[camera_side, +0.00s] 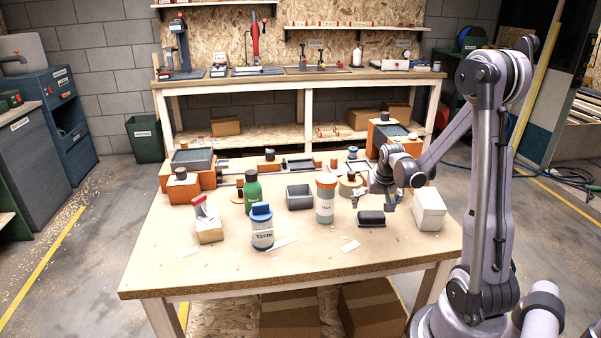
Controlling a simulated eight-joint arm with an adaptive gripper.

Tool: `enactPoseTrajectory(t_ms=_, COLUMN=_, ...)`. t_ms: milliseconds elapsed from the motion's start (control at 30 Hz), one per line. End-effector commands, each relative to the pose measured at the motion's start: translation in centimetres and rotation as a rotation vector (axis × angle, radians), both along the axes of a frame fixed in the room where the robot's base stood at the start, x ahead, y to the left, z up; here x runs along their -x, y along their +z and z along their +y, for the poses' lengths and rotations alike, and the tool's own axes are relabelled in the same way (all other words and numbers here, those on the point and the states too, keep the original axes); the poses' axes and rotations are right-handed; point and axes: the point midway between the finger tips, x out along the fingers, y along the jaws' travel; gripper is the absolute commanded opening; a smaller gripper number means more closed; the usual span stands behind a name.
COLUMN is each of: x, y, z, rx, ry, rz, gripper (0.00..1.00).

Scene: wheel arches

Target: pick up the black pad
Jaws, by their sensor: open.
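The black pad (371,217) lies on the wooden table (215,275), right of the table's middle. It looks like a small dark block with a rounded top. My gripper (374,199) reaches in from the right and is open, with its fingers spread just behind and above the pad in the picture. Nothing shows between the fingers. I cannot tell the exact height of the fingers over the pad.
A white box (429,209) stands right of the pad. A grey bottle with an orange cap (325,200) stands close on its left. The table front is mostly clear.

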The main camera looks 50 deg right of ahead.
Motion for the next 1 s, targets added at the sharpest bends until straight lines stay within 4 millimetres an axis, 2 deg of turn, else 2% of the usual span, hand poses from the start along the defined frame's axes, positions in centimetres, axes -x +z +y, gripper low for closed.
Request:
enactPoseTrajectory(t_ms=400, x=-0.6, y=-4.0, z=-1.2, rx=0.000, ry=0.000, rz=0.000, gripper=1.00)
enactPoseTrajectory(t_ms=767, x=-0.7, y=-4.5, z=-1.3, rx=0.000, ry=0.000, rz=0.000, gripper=1.00)
enactPoseTrajectory(t_ms=933, x=-0.7, y=-4.5, z=-1.3, rx=0.000, ry=0.000, rz=0.000, gripper=0.54)
enactPoseTrajectory(t_ms=967, x=-0.7, y=-4.5, z=-1.3, rx=0.000, ry=0.000, rz=0.000, gripper=0.47)
enactPoseTrajectory(t_ms=1000, x=-0.7, y=-4.5, z=-1.3, rx=0.000, ry=0.000, rz=0.000, gripper=0.47)
